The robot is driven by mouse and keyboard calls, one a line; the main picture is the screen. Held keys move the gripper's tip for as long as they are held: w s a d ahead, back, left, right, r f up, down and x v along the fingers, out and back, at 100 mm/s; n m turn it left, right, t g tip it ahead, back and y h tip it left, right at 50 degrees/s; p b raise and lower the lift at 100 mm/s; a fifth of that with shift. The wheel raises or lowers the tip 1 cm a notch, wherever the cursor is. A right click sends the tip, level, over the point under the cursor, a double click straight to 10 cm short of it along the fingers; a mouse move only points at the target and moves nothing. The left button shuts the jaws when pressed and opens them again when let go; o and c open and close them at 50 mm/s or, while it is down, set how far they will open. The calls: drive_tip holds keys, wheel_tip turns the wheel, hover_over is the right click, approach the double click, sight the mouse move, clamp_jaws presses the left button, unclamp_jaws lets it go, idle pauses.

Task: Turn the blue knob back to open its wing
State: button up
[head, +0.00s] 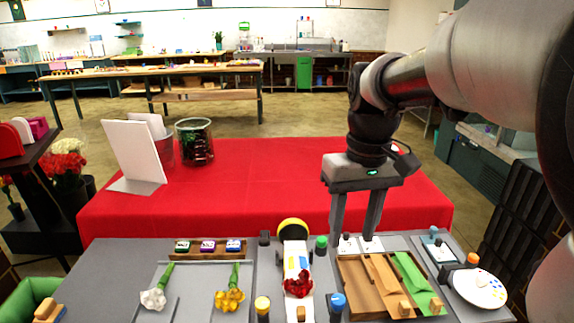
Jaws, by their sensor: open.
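The blue knob (338,300) stands on a dark post near the front edge of the grey worktop, just right of the middle station. A red flower (299,283) lies on a white strip (296,258) in that station. Which part is the blue knob's wing, and how it stands, I cannot tell. My gripper (355,236) is open and empty, fingers pointing down and well apart. It is behind and a little right of the blue knob, not touching it; its fingertips are near small white switch plates (371,243).
A green knob (321,244) and a yellow knob (262,305) also flank the station. A wooden tray (350,277) with wooden and green pieces lies right of the blue knob. A yellow-and-black round part (293,228) rises behind the station. The red table (260,190) beyond has open space.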

sight(338, 298)
drive_tip(key=f+b, duration=0.1)
drive_tip(key=f, duration=0.5)
drive_tip(key=f+b, duration=0.1)
drive_tip(key=f, duration=0.5)
drive_tip(key=f+b, duration=0.1)
drive_tip(key=f, duration=0.5)
drive_tip(key=shift+w+a+b, duration=0.1)
drive_tip(key=shift+a+b, duration=0.25)
drive_tip(key=shift+b, duration=0.05)
drive_tip(key=shift+r, duration=0.1)
drive_tip(key=c, duration=1)
drive_tip(key=shift+c, duration=0.2)
